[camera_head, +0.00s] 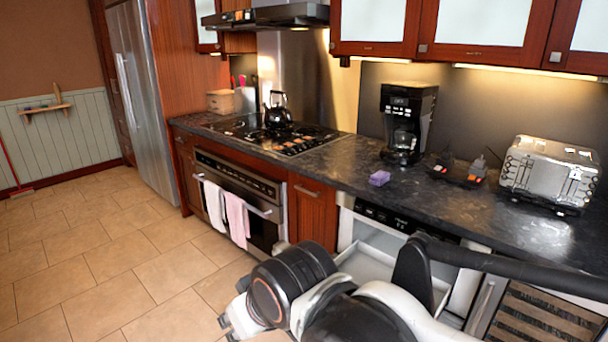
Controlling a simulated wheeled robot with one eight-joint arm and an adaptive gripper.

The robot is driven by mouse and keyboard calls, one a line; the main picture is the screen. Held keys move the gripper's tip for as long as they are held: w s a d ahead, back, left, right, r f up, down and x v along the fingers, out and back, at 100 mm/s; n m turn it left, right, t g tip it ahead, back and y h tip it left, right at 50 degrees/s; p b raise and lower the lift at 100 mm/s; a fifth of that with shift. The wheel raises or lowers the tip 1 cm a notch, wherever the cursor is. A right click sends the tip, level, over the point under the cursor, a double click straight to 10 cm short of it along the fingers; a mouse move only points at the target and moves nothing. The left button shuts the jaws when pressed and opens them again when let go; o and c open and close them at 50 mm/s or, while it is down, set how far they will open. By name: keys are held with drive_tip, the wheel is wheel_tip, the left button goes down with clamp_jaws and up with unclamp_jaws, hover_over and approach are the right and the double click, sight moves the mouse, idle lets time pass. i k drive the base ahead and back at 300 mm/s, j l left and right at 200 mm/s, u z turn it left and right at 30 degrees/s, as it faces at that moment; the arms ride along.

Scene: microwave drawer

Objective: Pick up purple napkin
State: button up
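A small purple folded object (379,178), which looks like the purple napkin, lies on the dark countertop (335,170) near its front edge, just in front of the coffee maker. My arm reaches across the bottom of the view. My gripper (236,318) seems to be at the arm's left end, low over the tiled floor, in front of the cabinets and well below and left of the napkin. It is apart from the napkin. Its fingers are small and partly hidden by the arm, so their opening does not show clearly.
The microwave drawer (385,262) below the counter stands open, partly hidden behind my arm. A coffee maker (407,120) stands behind the napkin; a dark tray (458,172) and a toaster (550,172) stand to the right. The stove (280,138) with a kettle (277,108) is left.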

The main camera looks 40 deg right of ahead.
sight(380, 177)
drive_tip(key=i+j+z, duration=0.1)
drive_tip(key=i, duration=0.35)
drive_tip(key=i+j, duration=0.2)
drive_tip(key=i, duration=0.3)
drive_tip(key=i+j+z, duration=0.15)
drive_tip(key=i, duration=0.3)
drive_tip(key=i+j, duration=0.25)
drive_tip(key=i, duration=0.2)
drive_tip(key=i+l+z, duration=0.15)
drive_tip(key=z, duration=0.3)
drive_tip(key=i+z, duration=0.3)
drive_tip(key=z, duration=0.15)
drive_tip(key=i+z, duration=0.25)
drive_tip(key=z, duration=0.2)
drive_tip(key=i+z, duration=0.25)
drive_tip(key=z, duration=0.2)
drive_tip(key=i+j+z, duration=0.2)
drive_tip(key=z, duration=0.25)
drive_tip(key=i+z, duration=0.45)
drive_tip(key=i+j+z, duration=0.2)
drive_tip(key=z, duration=0.3)
drive_tip(key=i, duration=0.1)
